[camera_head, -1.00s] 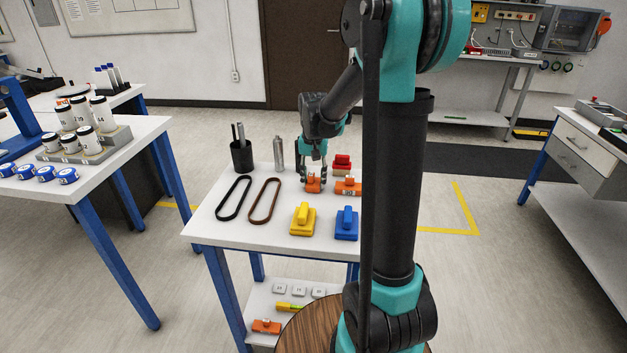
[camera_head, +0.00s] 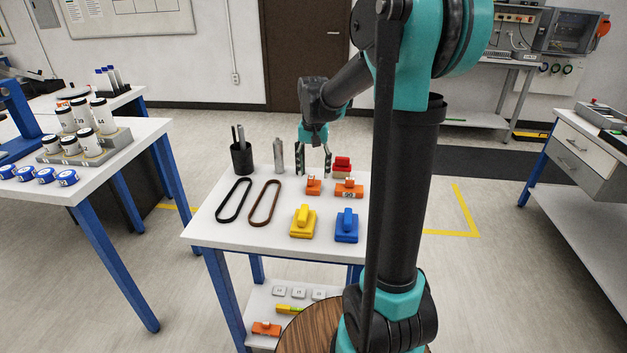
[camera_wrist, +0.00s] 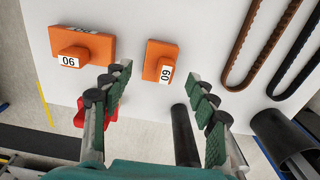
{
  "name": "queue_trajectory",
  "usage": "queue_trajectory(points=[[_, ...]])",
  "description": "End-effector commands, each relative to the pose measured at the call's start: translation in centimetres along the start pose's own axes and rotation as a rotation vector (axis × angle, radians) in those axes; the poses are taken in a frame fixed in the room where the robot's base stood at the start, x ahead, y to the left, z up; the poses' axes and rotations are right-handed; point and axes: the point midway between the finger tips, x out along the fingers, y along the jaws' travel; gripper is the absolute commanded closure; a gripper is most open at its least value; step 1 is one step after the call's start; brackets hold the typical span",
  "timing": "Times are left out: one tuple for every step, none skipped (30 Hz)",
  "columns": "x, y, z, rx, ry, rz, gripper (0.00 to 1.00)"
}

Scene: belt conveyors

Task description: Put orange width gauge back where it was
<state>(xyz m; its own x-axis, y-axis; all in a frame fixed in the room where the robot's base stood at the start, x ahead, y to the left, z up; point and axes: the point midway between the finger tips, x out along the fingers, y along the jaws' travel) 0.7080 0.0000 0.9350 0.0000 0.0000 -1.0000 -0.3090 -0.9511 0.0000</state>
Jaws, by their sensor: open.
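Two orange width gauges are on the white table top: a smaller one (camera_head: 313,187) on the left in the head view and a wider one (camera_head: 349,190) on its right. In the wrist view the smaller one (camera_wrist: 160,58) lies beyond my fingertips, and the wider one (camera_wrist: 84,47) lies to the left. Both have white number labels. A third orange piece (camera_head: 266,328) is on the lower shelf. My gripper (camera_head: 312,174) is open and empty, raised above and behind the smaller gauge and apart from it. It also shows in the wrist view (camera_wrist: 160,82).
A black cup (camera_head: 242,158), a silver cylinder (camera_head: 279,155) and a red block (camera_head: 342,168) stand at the back of the table. A black belt (camera_head: 233,200) and a brown belt (camera_head: 264,203) lie left. Yellow (camera_head: 303,224) and blue (camera_head: 347,228) blocks are in front.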

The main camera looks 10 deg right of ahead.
Motion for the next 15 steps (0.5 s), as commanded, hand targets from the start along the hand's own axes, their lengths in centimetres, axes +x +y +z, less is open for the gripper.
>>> queue_trajectory(points=[[-1.1, 0.0, 0.0, 0.0, 0.0, 0.0, 0.41], [-1.8, 0.0, 0.1, 0.0, 0.0, 0.0, 0.41], [-2.6, 0.0, 0.0, 0.0, 0.0, 0.0, 0.41], [-3.1, 0.0, 0.0, 0.0, 0.0, 0.0, 0.41], [-3.7, 0.0, 0.0, 0.0, 0.0, 0.0, 0.41], [-4.3, 0.0, 0.0, 0.0, 0.0, 0.0, 0.41], [-4.8, 0.0, 0.0, 0.0, 0.0, 0.0, 0.41], [-5.2, 0.0, 0.0, 0.0, 0.0, 0.0, 0.41], [-5.7, 0.0, 0.0, 0.0, 0.0, 0.0, 0.41], [-6.0, 0.0, 0.0, 0.0, 0.0, 0.0, 0.41], [-6.3, 0.0, 0.0, 0.0, 0.0, 0.0, 0.41], [-6.6, 0.0, 0.0, 0.0, 0.0, 0.0, 0.41], [-6.8, 0.0, 0.0, 0.0, 0.0, 0.0, 0.41], [-7.0, 0.0, 0.0, 0.0, 0.0, 0.0, 0.41], [-7.1, 0.0, 0.0, 0.0, 0.0, 0.0, 0.41]])
